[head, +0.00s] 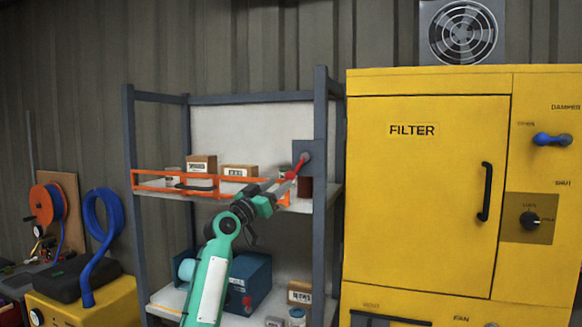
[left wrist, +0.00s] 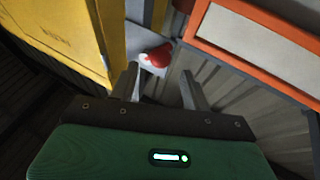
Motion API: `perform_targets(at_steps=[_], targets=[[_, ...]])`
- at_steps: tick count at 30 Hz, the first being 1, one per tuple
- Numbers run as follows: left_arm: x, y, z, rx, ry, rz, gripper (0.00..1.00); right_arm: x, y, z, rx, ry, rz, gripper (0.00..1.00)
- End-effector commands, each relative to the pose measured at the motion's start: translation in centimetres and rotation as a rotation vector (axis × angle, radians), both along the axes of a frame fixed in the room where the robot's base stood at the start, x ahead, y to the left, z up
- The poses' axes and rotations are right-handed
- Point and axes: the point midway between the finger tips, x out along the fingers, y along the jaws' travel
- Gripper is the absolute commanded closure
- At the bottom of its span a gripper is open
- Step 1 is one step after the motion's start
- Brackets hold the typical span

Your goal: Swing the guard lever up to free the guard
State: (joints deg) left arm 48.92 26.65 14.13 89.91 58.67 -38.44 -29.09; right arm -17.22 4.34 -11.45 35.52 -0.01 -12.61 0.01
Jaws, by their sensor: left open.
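The guard lever (head: 294,170) is a short red bar on a grey plate at the shelf's right post, slanting down to the left from a round knob. The orange guard rail (head: 150,188) runs across the front of the upper shelf. My left gripper (head: 287,184) is open at the lever's lower end in the head view. In the left wrist view a rounded red part of the lever (left wrist: 157,56) lies just beyond the two open fingertips (left wrist: 160,75). I cannot tell whether the fingers touch it. My right gripper is not in view.
Small boxes (head: 202,164) stand behind the guard on the upper shelf. The yellow filter cabinet (head: 420,200) stands close to the right of the shelf. A blue box (head: 250,280) sits on the lower shelf. A yellow machine with a blue hose (head: 88,265) stands at left.

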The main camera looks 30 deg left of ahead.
Motion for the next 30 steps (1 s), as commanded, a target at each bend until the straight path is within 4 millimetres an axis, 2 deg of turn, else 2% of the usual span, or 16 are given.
perform_targets(at_steps=[1,3,10,15,24,30], targets=[[1.0,-0.3,1.0,-0.004,0.002,-0.004,0.52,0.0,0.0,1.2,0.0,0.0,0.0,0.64],[2.1,-0.4,1.4,-0.003,0.002,-0.002,0.52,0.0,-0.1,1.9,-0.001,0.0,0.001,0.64],[4.9,-0.8,2.3,-0.002,0.001,-0.001,0.52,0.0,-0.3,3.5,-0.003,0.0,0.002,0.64],[5.8,-1.0,2.4,-0.001,0.001,0.0,0.52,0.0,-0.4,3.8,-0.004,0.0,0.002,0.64],[5.9,-1.0,2.4,0.001,0.001,0.0,0.52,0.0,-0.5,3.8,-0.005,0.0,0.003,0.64],[5.9,-1.0,2.4,0.001,0.001,-0.001,0.92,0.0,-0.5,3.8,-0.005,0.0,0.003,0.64]])
